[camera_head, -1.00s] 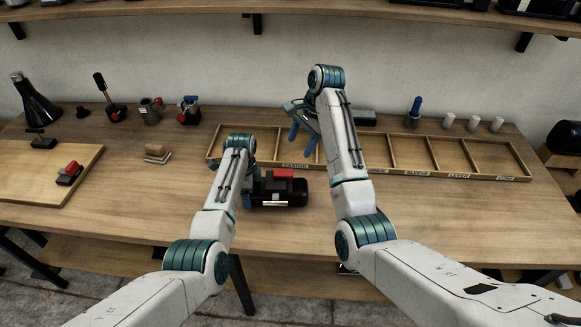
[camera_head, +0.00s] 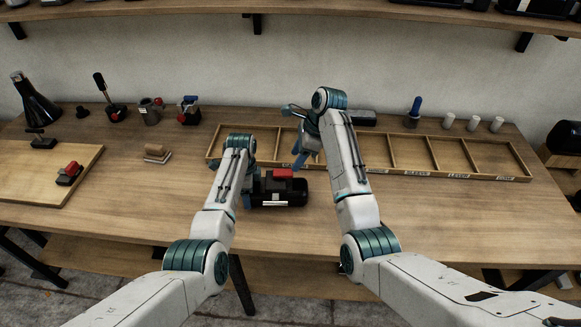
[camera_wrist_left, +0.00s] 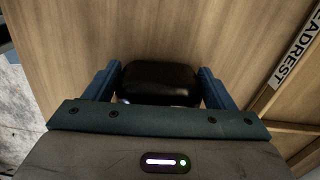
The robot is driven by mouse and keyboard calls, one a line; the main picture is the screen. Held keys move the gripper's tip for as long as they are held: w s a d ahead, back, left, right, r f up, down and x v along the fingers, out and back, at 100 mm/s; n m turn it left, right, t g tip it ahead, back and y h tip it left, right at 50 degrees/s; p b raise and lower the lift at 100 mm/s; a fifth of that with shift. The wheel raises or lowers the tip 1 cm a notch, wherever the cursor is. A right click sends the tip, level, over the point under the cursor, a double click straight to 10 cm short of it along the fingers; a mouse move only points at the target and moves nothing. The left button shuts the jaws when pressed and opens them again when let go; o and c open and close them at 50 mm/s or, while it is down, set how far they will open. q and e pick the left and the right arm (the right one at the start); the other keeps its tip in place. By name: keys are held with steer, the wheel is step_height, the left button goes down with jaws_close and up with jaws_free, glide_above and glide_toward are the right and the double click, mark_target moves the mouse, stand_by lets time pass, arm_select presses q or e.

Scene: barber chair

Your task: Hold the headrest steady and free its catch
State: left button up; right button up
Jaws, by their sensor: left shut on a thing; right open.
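The black headrest (camera_head: 283,193) lies on the bench in front of the sectioned tray, with a red part (camera_head: 283,173) on its top, which looks like the catch. My left gripper (camera_head: 250,186) is shut on the headrest's left end; the arm partly hides this. In the left wrist view, the headrest's dark rounded pad (camera_wrist_left: 160,82) sits between the two blue fingers. My right gripper (camera_head: 299,152) is open and empty, with its blue fingers above and behind the headrest, close to the red part but apart from it.
A wooden tray (camera_head: 437,175) with labelled sections runs along the back right; the sections I can see look empty. A wooden board (camera_head: 40,185) with a small red-and-black part is at left. Several tools and fittings stand along the back. The front right of the bench is clear.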

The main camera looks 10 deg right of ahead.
mark_target(288, 171)
steer(key=shift+x, duration=2.75)
steer(key=c, duration=1)
steer(key=shift+w+n, duration=0.1)
steer(key=shift+n, duration=0.2)
steer(key=w+n, duration=0.1)
steer(key=n, duration=0.1)
steer(key=n+g, duration=0.1)
steer(key=n, duration=0.1)
steer(key=shift+w+a+r+g, duration=0.1)
steer(key=shift+w+g, duration=0.2)
steer(key=shift+w, duration=0.05)
steer(key=shift+w+a+n+g+h, duration=0.15)
steer(key=shift+w+n+g+h, duration=0.2)
steer(key=shift+n, duration=0.7)
steer(key=shift+w+a+n+g+h, duration=0.25)
steer(key=shift+w+n+g, duration=0.15)
steer(key=shift+n, duration=0.65)
